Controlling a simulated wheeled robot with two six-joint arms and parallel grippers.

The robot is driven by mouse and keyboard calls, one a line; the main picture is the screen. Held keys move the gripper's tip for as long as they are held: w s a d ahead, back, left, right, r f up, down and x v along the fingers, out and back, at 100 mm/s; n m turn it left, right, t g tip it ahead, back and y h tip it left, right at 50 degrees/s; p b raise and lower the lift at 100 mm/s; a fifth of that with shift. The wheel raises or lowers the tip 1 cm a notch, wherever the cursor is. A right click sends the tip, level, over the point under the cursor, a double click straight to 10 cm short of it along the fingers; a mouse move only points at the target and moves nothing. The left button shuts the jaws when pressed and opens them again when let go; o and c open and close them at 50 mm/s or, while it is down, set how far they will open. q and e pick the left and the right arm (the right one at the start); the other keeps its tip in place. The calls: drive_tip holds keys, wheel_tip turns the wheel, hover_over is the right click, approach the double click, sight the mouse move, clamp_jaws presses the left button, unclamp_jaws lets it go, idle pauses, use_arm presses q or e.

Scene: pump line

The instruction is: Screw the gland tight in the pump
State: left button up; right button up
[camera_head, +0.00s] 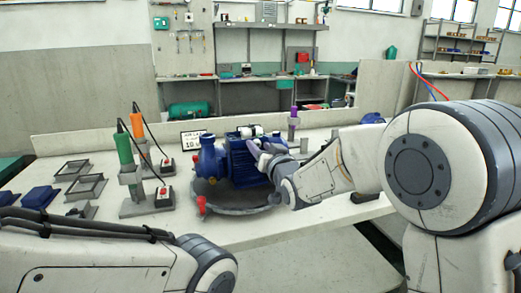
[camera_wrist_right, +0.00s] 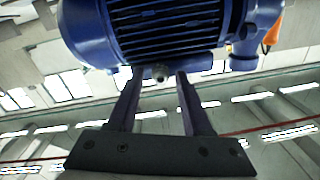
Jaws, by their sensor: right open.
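The blue pump (camera_head: 240,162) sits on a round grey plate (camera_head: 238,210) in the middle of the bench. My right gripper (camera_head: 263,150) reaches in from the right at the pump's right end. In the wrist view it is open (camera_wrist_right: 157,74), its two fingers pointing at the underside of the ribbed blue pump body (camera_wrist_right: 170,30). A small round grey fitting (camera_wrist_right: 160,72) shows between the fingertips, with gaps on both sides. I cannot tell whether it is the gland. My left arm shows at the lower left of the head view, but its gripper does not.
A green tool (camera_head: 125,150) and an orange tool (camera_head: 137,120) stand in holders left of the pump. Grey trays (camera_head: 86,187) and blue parts lie further left. A purple-topped post (camera_head: 293,115) stands behind my right arm. The front bench strip is clear.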

clamp_jaws()
drive_tip(key=shift+m, duration=1.8)
drive_tip(key=shift+m+b, duration=0.3)
drive_tip(key=shift+m, duration=0.3)
drive_tip(key=shift+o, duration=1.8)
unclamp_jaws()
drive_tip(key=shift+s, duration=0.1)
drive_tip(key=shift+s+d+b, duration=0.25)
drive_tip(key=shift+s+b, duration=0.1)
drive_tip(key=shift+s, duration=0.15)
drive_tip(key=b+v, duration=0.1)
drive_tip(key=v, duration=0.3)
drive_tip(key=shift+s+d, duration=0.1)
drive_tip(key=shift+s, duration=0.25)
